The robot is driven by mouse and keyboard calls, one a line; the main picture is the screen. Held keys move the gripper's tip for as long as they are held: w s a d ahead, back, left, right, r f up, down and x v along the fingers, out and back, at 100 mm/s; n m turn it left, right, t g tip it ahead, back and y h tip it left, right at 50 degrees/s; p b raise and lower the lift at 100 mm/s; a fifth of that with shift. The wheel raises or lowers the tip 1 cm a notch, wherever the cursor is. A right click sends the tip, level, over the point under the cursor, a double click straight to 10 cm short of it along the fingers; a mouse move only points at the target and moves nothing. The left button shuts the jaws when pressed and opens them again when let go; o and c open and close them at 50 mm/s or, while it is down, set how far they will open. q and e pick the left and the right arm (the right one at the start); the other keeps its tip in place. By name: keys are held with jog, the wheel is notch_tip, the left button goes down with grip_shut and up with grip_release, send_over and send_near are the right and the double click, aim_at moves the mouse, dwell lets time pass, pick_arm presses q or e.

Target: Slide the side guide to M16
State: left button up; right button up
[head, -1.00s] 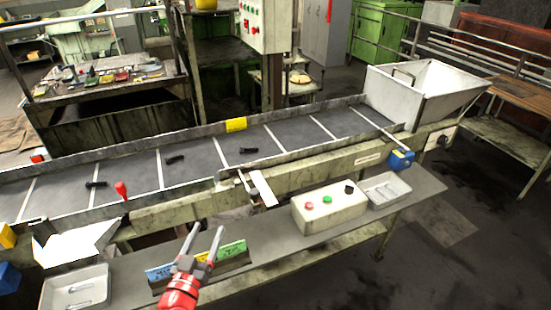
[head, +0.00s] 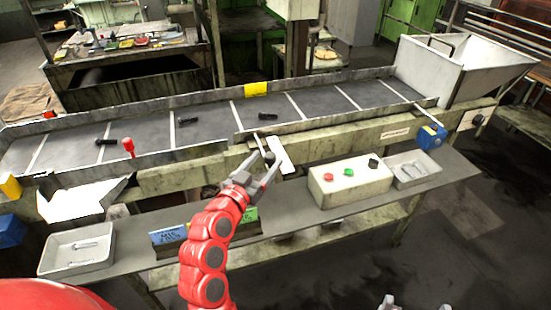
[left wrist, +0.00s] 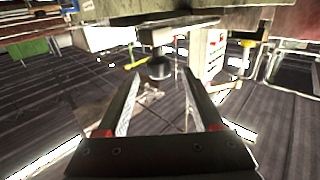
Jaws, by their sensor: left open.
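The side guide appears to be the white plate (head: 281,155) at the near edge of the conveyor, slanting outward beside a short metal bar. My left gripper (head: 270,167) is open at this plate, its fingers pointing up toward the conveyor edge. In the left wrist view a dark round knob (left wrist: 158,68) shows between the spread fingertips of my left gripper (left wrist: 162,76); I cannot tell whether they touch it. A blue card (head: 168,235) and a green card (head: 250,214) stand on the front shelf; my arm hides what is between them. Light grey tips at the bottom edge may be my right gripper (head: 414,304).
Several dark bolts lie on the conveyor belt (head: 215,125). A white hopper (head: 470,72) stands at the conveyor's right end.

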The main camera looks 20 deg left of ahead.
pick_arm(q)
jog(key=w+p, duration=0.1)
jog(key=w, duration=0.1)
jog(key=w+d+p, duration=0.1)
jog(key=w, duration=0.1)
jog(key=shift+w+r, duration=0.1)
jog(key=shift+w, duration=0.2)
jog(key=shift+w+d, duration=0.1)
jog(key=shift+w, duration=0.7)
grip_shut()
dwell(0.5)
